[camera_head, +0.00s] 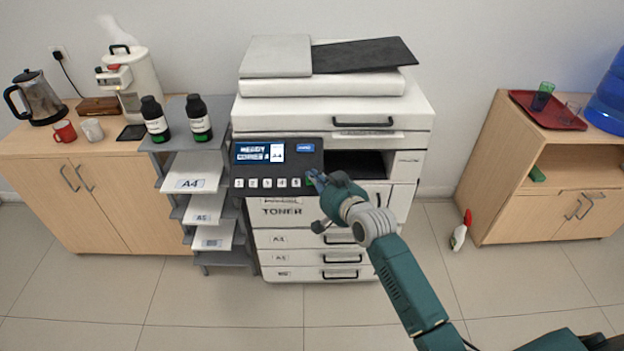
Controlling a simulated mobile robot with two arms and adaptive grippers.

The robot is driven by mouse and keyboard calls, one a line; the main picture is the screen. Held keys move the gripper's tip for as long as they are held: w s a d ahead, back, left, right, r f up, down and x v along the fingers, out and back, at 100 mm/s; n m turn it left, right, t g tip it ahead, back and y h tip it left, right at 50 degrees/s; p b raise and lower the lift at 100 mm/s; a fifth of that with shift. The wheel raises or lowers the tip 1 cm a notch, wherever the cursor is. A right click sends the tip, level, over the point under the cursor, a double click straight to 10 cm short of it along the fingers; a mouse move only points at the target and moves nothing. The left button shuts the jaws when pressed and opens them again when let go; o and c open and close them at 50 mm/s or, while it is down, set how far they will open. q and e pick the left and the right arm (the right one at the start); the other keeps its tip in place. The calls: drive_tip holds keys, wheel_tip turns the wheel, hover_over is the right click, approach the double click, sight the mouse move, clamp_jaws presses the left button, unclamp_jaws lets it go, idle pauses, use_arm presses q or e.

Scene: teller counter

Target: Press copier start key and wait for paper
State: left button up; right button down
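The white copier (410,115) stands against the wall in the middle. Its dark control panel (262,170) has a lit screen (258,152) and a row of pale keys (267,183). A green key (309,181) shows at the panel's right end, partly covered by my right gripper (315,178). The fingertips are at or very close to this key; I cannot tell whether they touch it. Fingers are seen from behind, so their opening is unclear. The dark output slot (358,160) right of the panel shows no paper in its visible part. My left gripper is out of view.
A grey shelf rack (224,258) with paper stacks and two black bottles (155,118) stands close left of the copier. A wooden cabinet (110,200) is further left, another (490,170) right. A white-and-red spray bottle (460,232) is on the floor.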

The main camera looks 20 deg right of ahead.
drive_tip(key=shift+w+f+b, duration=0.2)
drive_tip(key=shift+f+b, duration=0.15)
idle(0.7)
idle(0.4)
drive_tip(key=shift+s+a+r+p, duration=0.1)
drive_tip(key=shift+s+r+p, duration=0.35)
drive_tip(key=shift+r+p, duration=0.5)
drive_tip(key=shift+f, duration=0.2)
drive_tip(key=r+p, duration=0.1)
drive_tip(key=p, duration=0.1)
drive_tip(key=s+r+p, duration=0.1)
drive_tip(key=p, duration=0.1)
drive_tip(key=s+r+p, duration=0.1)
drive_tip(key=r+p, duration=0.1)
drive_tip(key=shift+s+a+r, duration=0.1)
drive_tip(key=shift+s+a, duration=0.15)
drive_tip(key=shift+a, duration=0.1)
